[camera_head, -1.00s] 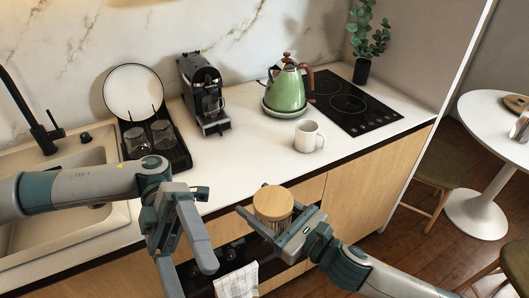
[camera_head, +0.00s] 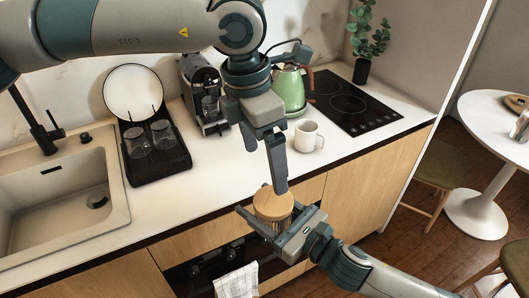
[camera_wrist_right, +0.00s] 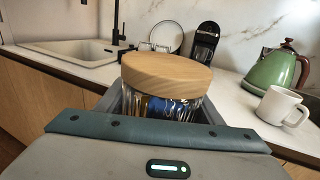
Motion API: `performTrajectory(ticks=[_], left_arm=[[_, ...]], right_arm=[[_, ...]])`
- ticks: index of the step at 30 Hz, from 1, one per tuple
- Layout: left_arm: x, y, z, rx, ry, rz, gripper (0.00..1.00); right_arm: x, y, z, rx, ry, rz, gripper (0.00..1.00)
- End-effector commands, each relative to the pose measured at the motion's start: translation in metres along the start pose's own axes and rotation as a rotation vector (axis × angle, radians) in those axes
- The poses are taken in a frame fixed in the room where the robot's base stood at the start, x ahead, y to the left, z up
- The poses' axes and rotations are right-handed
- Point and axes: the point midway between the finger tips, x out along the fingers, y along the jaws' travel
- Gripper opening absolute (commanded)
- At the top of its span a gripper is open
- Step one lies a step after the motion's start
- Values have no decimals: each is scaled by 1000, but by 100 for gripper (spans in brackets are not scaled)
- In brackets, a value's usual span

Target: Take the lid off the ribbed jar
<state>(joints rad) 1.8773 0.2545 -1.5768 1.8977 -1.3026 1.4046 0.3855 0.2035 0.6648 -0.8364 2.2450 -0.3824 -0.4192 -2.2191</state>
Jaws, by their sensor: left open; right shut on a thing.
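The ribbed jar (camera_head: 266,229) is clear glass with a round wooden lid (camera_head: 268,205) on top. It is upright in my right gripper (camera_head: 273,226), which is shut around its body in front of the counter. The right wrist view shows the lid (camera_wrist_right: 166,72) seated on the jar (camera_wrist_right: 160,107), with blue and yellowish contents behind the glass. My left gripper (camera_head: 279,190) is open and points down, its fingertips overlapping the lid's back edge in the head view. It does not show in the wrist view, so I cannot tell whether it touches the lid.
A white mug (camera_head: 308,136) and a green kettle (camera_head: 291,88) stand on the counter behind my left gripper. A coffee machine (camera_head: 205,92), a dark drying tray (camera_head: 175,165) with glasses, and a sink (camera_head: 60,190) are to the left. A towel (camera_head: 237,283) hangs below.

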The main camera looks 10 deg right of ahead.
Motion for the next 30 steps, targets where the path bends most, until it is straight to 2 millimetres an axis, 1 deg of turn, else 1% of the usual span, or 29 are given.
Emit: performTrajectory(ticks=[3, 11, 17, 23, 30], left_arm=[[-3, 2, 4, 8, -9, 21, 88], [-3, 2, 4, 8, -9, 20, 88], [2, 2, 4, 8, -7, 18, 88], [18, 2, 4, 9, -7, 18, 88], [53, 2, 4, 7, -5, 17, 88]], right_arm=[[0, 0, 1, 0, -2, 0, 15], [0, 0, 1, -1, -2, 0, 15], [0, 0, 1, 0, -2, 0, 15], [0, 0, 1, 0, -2, 0, 15], [0, 0, 1, 0, -2, 0, 15]])
